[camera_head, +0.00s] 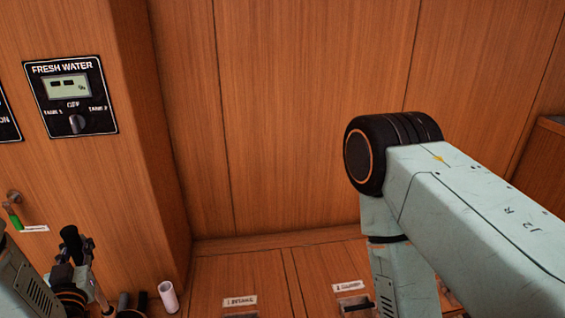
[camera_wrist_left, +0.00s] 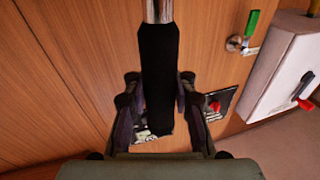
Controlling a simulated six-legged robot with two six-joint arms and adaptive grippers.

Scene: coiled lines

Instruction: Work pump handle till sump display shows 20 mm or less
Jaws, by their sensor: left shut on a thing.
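The pump handle, a black grip (camera_wrist_left: 158,75) on a bright metal rod, runs down the middle of the left wrist view. My left gripper (camera_wrist_left: 156,108) has its fingers on both sides of the grip and is shut on it. In the head view the black end of the handle (camera_head: 71,243) shows at the lower left, with my left gripper (camera_head: 82,264) around it. My right arm crosses the right side of the head view, but its gripper is out of frame. I cannot see a sump display reading in either view.
A FRESH WATER panel (camera_head: 71,97) hangs on the wood wall. A green-handled valve (camera_head: 14,212) is below it. A white cylinder (camera_head: 168,297) stands near the handle. Labelled floor hatches (camera_head: 225,277) lie ahead. The left wrist view shows a white box (camera_wrist_left: 285,80) and a red knob (camera_wrist_left: 214,105).

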